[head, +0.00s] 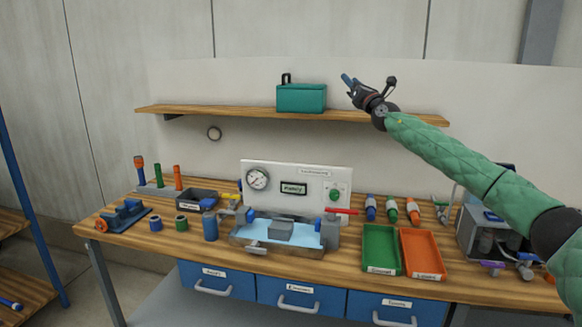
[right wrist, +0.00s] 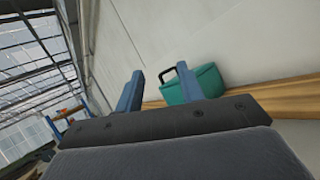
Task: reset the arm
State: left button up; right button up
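My right arm reaches in from the right in the head view, over the bench and up to the wall shelf's height. Its right gripper (head: 347,79) is raised just right of the teal toolbox (head: 302,98) in the picture. In the right wrist view the two blue fingers (right wrist: 157,88) stand apart with nothing between them, so the gripper is open and empty. The teal toolbox (right wrist: 206,80) shows partly behind the right finger there. My left gripper is in neither view.
The wooden shelf (head: 220,110) runs along the wall close to the right gripper. Below, the bench (head: 180,255) holds a gauge panel (head: 320,180), a green tray (head: 381,250), an orange tray (head: 423,253), several bottles and a grey machine (head: 478,232). Air above the shelf's left part is clear.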

jog(key=s+a+m+t+h, duration=0.45)
jog(key=s+m+h, duration=0.75)
jog(key=m, duration=0.9)
jog(key=s+a+f+m+g+y, duration=0.15)
jog(key=s+f+m+g, duration=0.3)
jog(key=s+f, duration=0.65)
jog(key=s+a+f+m+g, duration=0.25)
jog(key=s+f+g, duration=0.35)
jog(key=f, duration=0.8)
jog(key=s+a+f+m+g+y, duration=0.1)
jog(key=s+f+m+g, duration=0.25)
jog(key=s+f, duration=0.8)
jog(key=s+d+f+m+g, duration=0.1)
jog(key=s+f+g, duration=0.2)
jog(key=s+f, duration=0.9)
jog(key=s+d+f+m+g, duration=0.1)
jog(key=s+f+g, duration=0.2)
jog(key=s+f, duration=1)
jog(key=s+d+f+m+g+y, duration=0.1)
jog(key=s+f+m+g, duration=0.1)
jog(key=s+f, duration=1)
jog(key=shift+s+d+f+g, duration=0.3)
jog(key=shift+s+g, duration=0.35)
jog(key=shift+s, duration=0.6)
